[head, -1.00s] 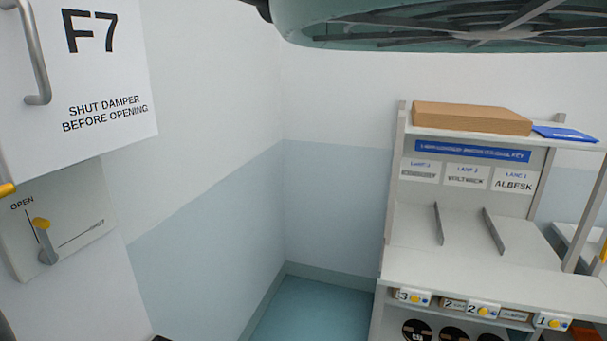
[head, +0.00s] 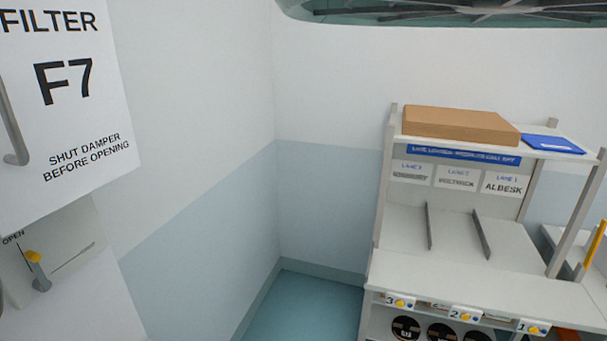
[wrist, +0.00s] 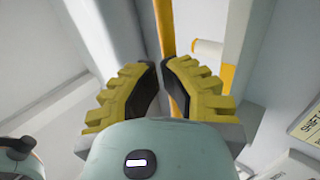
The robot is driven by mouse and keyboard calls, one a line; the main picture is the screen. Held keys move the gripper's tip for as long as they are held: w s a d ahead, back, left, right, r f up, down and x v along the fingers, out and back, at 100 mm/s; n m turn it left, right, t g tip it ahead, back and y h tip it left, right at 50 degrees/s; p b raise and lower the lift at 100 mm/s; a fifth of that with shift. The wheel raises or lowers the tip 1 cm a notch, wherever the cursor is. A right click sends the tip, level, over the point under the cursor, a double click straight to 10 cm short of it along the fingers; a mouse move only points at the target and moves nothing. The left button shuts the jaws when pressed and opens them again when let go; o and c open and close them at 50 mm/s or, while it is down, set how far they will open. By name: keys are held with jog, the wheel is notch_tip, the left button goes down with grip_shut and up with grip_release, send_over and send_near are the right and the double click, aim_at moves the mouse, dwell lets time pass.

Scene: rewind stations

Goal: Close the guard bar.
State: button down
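No guard bar can be identified with certainty. In the wrist view, a yellow upright bar (wrist: 165,26) stands beyond my fingertips beside pale grey posts. In the head view, a yellow-orange bar (head: 595,243) shows at the right edge, tilted, beyond the shelf stand. I cannot tell whether these are the same bar. My gripper (wrist: 160,70) shows in the wrist view with yellow ridged fingers and dark pads. A gap shows between the pads, narrow at the tips, and nothing is seen held in it. My gripper is not seen in the head view.
A shelf stand (head: 455,245) with lane labels stands at right, with a cardboard box (head: 459,124) and a blue item (head: 553,145) on top. A filter panel (head: 60,95) and a yellow-tipped damper lever (head: 36,268) are at left. Floor (head: 303,303) is clear between.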

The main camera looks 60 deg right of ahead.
jog(key=r+p, duration=0.1)
jog(key=w+r+g+p, duration=0.1)
jog(key=w+r+p, duration=0.1)
jog(key=shift+a+r+g+p, duration=0.2)
jog(key=shift+a+g+p, duration=0.1)
jog(key=shift+p, duration=0.1)
jog(key=x, duration=0.1)
jog(key=b+x, duration=0.1)
jog(key=x, duration=0.1)
jog(key=shift+w+f, duration=0.2)
jog(key=shift+w, duration=0.15)
jog(key=shift+w+a+b, duration=0.1)
jog(key=shift+w+b, duration=0.1)
jog(key=shift+b, duration=0.15)
jog(key=shift+w+f, duration=0.1)
jog(key=shift+f, duration=0.05)
dwell(0.4)
